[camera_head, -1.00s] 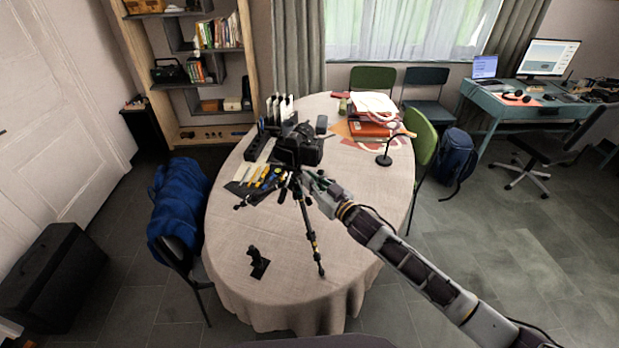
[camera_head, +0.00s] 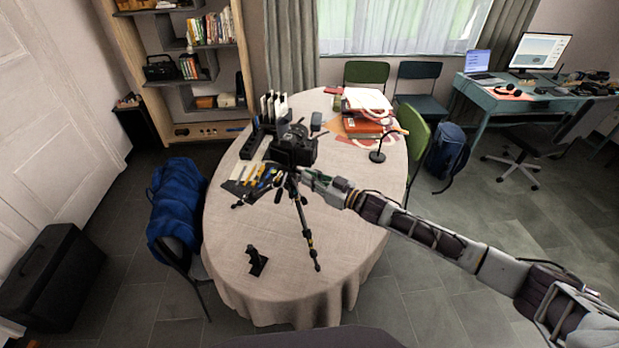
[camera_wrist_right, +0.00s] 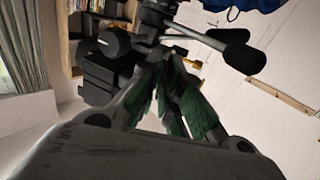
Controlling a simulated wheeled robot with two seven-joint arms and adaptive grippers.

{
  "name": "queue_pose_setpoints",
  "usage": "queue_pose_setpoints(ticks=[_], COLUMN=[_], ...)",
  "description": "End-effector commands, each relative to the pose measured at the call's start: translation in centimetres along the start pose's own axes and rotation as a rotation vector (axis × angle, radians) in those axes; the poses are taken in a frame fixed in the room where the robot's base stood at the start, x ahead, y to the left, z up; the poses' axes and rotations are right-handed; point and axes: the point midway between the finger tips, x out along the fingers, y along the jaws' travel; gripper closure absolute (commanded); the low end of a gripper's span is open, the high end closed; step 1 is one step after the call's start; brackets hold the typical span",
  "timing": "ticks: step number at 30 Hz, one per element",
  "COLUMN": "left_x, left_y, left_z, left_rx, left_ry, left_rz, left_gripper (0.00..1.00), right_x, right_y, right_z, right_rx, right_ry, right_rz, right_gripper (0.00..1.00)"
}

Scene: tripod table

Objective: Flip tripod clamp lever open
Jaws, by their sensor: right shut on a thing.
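The black tripod (camera_head: 306,235) stands on the oval table with its legs spread and a black camera (camera_head: 292,150) on top. My right gripper (camera_head: 302,174) comes in from the right at the tripod's head, just below the camera. In the right wrist view its green-padded fingers (camera_wrist_right: 172,68) are closed together at the tripod head (camera_wrist_right: 118,42), shut on a small part there that they largely hide. Black pan handles (camera_wrist_right: 240,52) stick out beside the fingertips. I cannot make out the clamp lever clearly. My left gripper is not in view.
The table (camera_head: 350,225) also holds yellow-handled tools (camera_head: 258,175), red books (camera_head: 362,127), a desk lamp (camera_head: 378,155) and a small black stand (camera_head: 257,262). The table's right front is clear.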

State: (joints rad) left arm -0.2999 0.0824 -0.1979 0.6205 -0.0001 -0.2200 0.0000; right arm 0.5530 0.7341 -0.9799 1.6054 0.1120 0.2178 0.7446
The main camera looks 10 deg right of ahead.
Motion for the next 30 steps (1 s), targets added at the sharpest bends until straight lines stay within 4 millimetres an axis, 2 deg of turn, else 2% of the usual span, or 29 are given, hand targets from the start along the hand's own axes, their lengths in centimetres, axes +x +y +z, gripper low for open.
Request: queue_pose_setpoints(ticks=[23, 24, 27, 29, 30], left_x=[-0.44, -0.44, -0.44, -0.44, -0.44], left_y=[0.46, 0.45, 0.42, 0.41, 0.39], left_z=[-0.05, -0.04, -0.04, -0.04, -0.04], left_rx=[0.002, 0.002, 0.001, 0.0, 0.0], left_ry=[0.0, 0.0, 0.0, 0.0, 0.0], left_rz=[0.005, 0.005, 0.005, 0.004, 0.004], left_gripper=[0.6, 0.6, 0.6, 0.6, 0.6], right_x=[0.06, 0.06, 0.06, 0.05, 0.05], right_y=[0.26, 0.26, 0.26, 0.26, 0.27], right_z=[-0.12, -0.13, -0.11, -0.09, -0.07], right_rx=[0.0, 0.0, 0.0, 0.0, 0.0], right_ry=[0.003, 0.003, 0.002, 0.002, 0.002], right_rz=[-0.047, -0.047, -0.047, -0.047, -0.047], right_gripper=[1.0, 0.92, 0.79, 0.72, 0.71])
